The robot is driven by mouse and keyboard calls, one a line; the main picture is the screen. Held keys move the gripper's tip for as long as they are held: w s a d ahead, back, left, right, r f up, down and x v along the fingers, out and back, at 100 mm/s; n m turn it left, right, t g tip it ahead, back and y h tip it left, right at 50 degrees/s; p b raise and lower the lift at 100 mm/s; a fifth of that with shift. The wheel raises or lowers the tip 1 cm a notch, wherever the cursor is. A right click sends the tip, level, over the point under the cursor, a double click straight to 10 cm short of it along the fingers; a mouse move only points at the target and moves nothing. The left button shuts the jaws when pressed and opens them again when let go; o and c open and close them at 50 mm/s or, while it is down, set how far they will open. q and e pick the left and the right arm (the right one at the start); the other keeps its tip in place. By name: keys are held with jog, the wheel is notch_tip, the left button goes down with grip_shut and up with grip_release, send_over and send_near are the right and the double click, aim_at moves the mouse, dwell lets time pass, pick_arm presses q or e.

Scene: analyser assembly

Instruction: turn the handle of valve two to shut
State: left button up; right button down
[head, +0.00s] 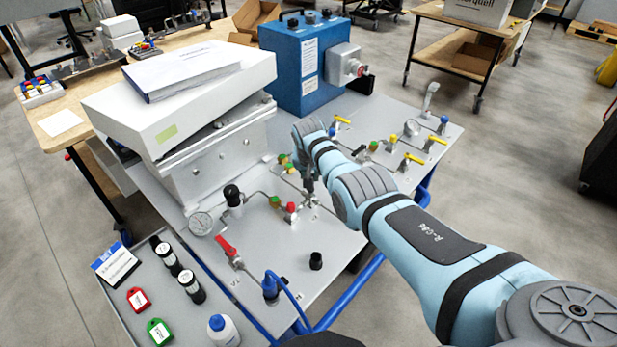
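My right arm comes in from the right, and its dark gripper (308,182) points down over the middle of the grey panel. The wrist partly covers the gripper, and the fingers are too small to tell open from shut. Several valves have yellow handles, including one (342,120) behind the wrist and others (414,159), (437,140) to its right. A valve with a red lever (226,246) is at the front left of the panel. I cannot read any valve numbers, so I cannot tell which is valve two. My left gripper is not in view.
A tray with tags, vials and a bottle (222,330) is at front left.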

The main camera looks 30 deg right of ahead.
jog(key=shift+d+f+m+b, duration=0.1)
jog(key=shift+f+m+b, duration=0.1)
jog(key=shift+m+b, duration=0.25)
jog(key=m+b, duration=0.2)
jog(key=b, duration=0.1)
jog(key=s+m+g+h+b, duration=0.1)
jog(key=m+b, duration=0.1)
jog(key=b, duration=0.1)
jog(key=d+m+b, duration=0.1)
jog(key=m+b, duration=0.1)
jog(key=b, duration=0.1)
jog(key=shift+s+f+g+h+b, duration=0.1)
jog(key=shift+s+g+h+b, duration=0.1)
jog(key=shift+g+h+b, duration=0.2)
jog(key=shift+s+r+m+b, duration=0.1)
jog(key=shift+r+m+b, duration=0.15)
jog(key=shift+b, duration=0.4)
jog(key=c, duration=1.6)
grip_release()
